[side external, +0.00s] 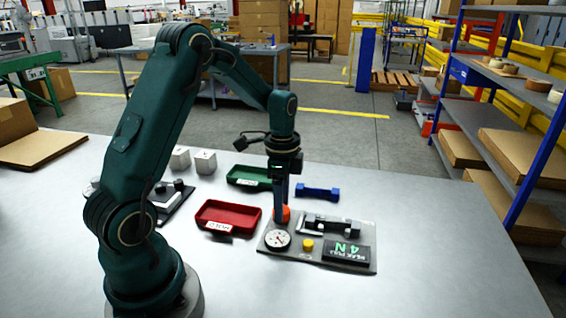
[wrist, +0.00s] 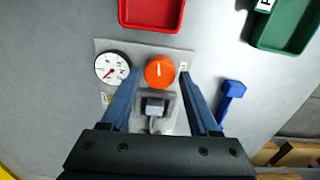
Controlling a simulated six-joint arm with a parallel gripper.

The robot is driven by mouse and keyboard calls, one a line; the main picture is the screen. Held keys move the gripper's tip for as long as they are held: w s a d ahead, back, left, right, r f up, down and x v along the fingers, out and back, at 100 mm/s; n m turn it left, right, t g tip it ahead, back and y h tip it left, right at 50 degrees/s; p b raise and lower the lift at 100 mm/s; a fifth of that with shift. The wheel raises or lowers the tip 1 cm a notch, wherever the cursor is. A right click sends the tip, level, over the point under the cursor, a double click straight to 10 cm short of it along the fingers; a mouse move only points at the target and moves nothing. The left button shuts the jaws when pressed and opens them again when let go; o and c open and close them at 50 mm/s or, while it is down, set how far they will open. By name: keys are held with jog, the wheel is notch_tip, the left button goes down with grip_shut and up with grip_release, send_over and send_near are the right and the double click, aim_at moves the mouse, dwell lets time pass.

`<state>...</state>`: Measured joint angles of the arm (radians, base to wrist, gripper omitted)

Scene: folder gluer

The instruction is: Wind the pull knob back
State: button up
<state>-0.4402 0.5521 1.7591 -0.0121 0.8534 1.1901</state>
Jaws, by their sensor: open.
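An orange round knob with a white mark (wrist: 160,71) stands on a grey test panel (wrist: 115,46), beside a white dial gauge (wrist: 112,68). In the side view the knob (side external: 283,214) is partly hidden by my fingers. My gripper (wrist: 159,76) points down over the panel, open, with its blue fingers on either side of the knob. I cannot tell whether they touch it. In the side view, the panel (side external: 306,255) also carries a clamp-like fixture (side external: 328,226), a yellow button (side external: 307,245) and a display (side external: 346,252) with green characters, seemingly 4 N.
A red tray (side external: 226,214) and a green tray (side external: 248,176) lie behind and left of the panel. A blue bar-shaped piece (side external: 317,192) lies behind it. The table's right side is clear.

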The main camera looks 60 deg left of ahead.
jog(key=shift+f, duration=0.6)
jog(key=shift+c, duration=0.4)
grip_shut()
